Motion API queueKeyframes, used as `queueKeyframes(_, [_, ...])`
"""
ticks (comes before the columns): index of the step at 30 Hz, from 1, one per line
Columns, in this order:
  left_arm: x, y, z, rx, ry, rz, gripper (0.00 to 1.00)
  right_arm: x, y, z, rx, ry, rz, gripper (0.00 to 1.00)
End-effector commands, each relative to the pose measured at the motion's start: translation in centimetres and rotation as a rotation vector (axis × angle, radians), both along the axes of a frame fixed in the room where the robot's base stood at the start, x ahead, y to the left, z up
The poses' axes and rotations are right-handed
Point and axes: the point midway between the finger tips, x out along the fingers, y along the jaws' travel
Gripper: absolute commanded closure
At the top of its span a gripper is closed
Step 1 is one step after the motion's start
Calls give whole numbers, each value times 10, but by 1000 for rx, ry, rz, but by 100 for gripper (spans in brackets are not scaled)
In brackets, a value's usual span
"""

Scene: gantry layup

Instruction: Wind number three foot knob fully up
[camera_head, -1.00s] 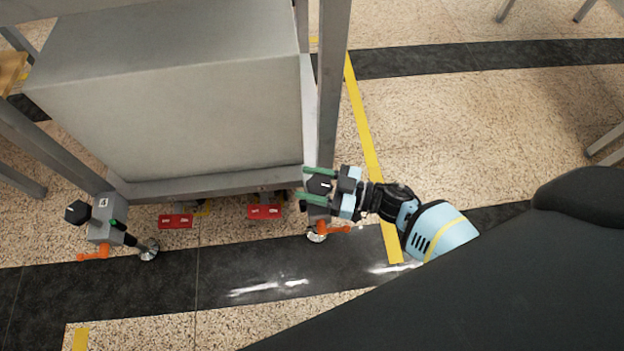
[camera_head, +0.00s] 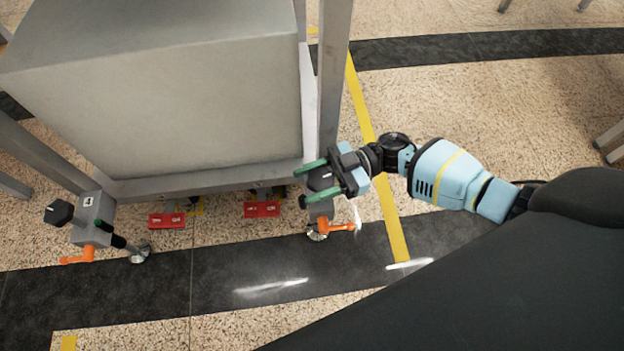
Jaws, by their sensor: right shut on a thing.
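My right gripper (camera_head: 308,182) has green fingers above and below the dark knob (camera_head: 320,179) of the foot at the frame's near right corner, and is shut on it. The fingers hide part of the knob. The grey foot housing (camera_head: 320,209) under it has an orange lever (camera_head: 340,228) pointing right and a round metal pad (camera_head: 317,235) on the floor. I cannot read a number on this foot. The other foot (camera_head: 95,216) at the left bears a label that looks like 4, and its black knob (camera_head: 59,212) is free. My left gripper is not in view.
A large grey box (camera_head: 160,110) fills the frame. The frame's upright post (camera_head: 333,70) rises just behind my right gripper. Two red tags (camera_head: 167,220) (camera_head: 262,209) sit low between the feet. Yellow floor tape (camera_head: 392,215) runs to the right, with open floor beyond.

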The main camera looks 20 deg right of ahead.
Motion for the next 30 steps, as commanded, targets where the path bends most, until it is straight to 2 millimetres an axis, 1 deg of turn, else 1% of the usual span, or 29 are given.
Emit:
queueKeyframes(13, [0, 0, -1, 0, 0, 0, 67, -1, 0, -1, -1, 1, 10, 74])
queueKeyframes(14, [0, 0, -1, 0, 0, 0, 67, -1, 0, -1, -1, 1, 10, 50])
queueKeyframes(18, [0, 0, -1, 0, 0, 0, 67, -1, 0, 0, -1, 1, 10, 32])
queueKeyframes(19, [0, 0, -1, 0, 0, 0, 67, 0, 0, 0, -1, 0, 10, 29])
queueKeyframes(26, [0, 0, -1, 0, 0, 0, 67, 0, 0, 0, 0, 0, 10, 29])
queueKeyframes(30, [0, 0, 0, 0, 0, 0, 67, 0, -7, 0, -1, 1, 9, 29])
